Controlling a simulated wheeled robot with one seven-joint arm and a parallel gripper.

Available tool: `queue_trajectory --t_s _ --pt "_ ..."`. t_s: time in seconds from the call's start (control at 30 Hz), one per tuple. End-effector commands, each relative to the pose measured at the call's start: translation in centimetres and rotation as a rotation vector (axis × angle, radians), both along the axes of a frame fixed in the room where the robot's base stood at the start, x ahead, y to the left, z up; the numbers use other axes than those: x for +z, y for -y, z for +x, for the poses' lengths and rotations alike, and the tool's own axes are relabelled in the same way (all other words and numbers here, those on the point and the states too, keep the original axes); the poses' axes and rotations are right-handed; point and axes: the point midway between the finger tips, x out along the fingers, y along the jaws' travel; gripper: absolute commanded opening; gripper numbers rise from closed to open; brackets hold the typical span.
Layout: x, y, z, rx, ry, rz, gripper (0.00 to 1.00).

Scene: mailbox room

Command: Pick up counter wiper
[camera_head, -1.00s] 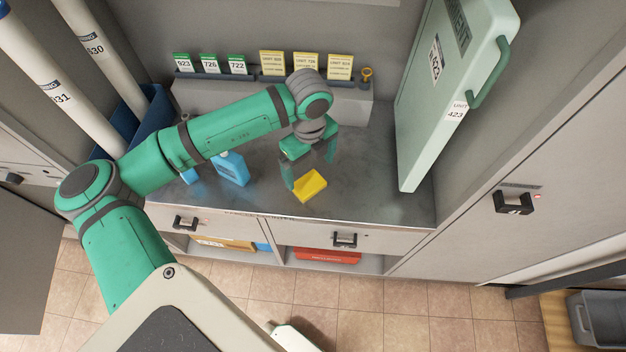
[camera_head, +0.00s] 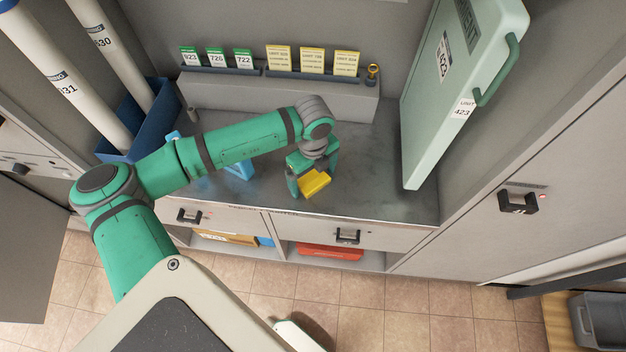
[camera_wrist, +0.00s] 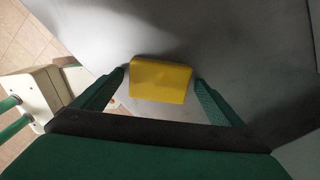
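The counter wiper appears to be the yellow block (camera_head: 315,183) lying on the grey metal counter (camera_head: 375,205) near its front edge. In the wrist view the yellow block (camera_wrist: 161,80) sits between my gripper's two green fingers. My gripper (camera_head: 313,183) is open and points down over the block, with one finger on each side. In the wrist view a small gap shows between each fingertip and the block, so I see no grip on it. Part of the block is hidden under my gripper in the head view.
A blue object (camera_head: 240,168) stands left of my gripper, partly behind my arm. A pale green door-like panel (camera_head: 440,100) leans at the counter's right. A raised ledge (camera_head: 280,98) with green and yellow cards runs along the back. The counter between block and panel is clear.

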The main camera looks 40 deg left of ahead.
Motion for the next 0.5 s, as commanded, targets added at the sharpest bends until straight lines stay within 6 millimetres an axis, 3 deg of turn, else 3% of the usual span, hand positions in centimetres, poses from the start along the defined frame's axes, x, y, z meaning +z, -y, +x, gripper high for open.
queue_trajectory --t_s 0.03,0.17,0.27,0.5 --pt "0.01 0.00 0.00 0.000 0.000 0.000 0.80" --pt "0.03 -0.01 -0.01 0.000 0.000 0.000 0.49" --pt "0.04 -0.01 0.00 0.000 0.000 0.000 0.43" --pt "0.18 0.05 0.05 -0.002 0.000 0.000 0.43"
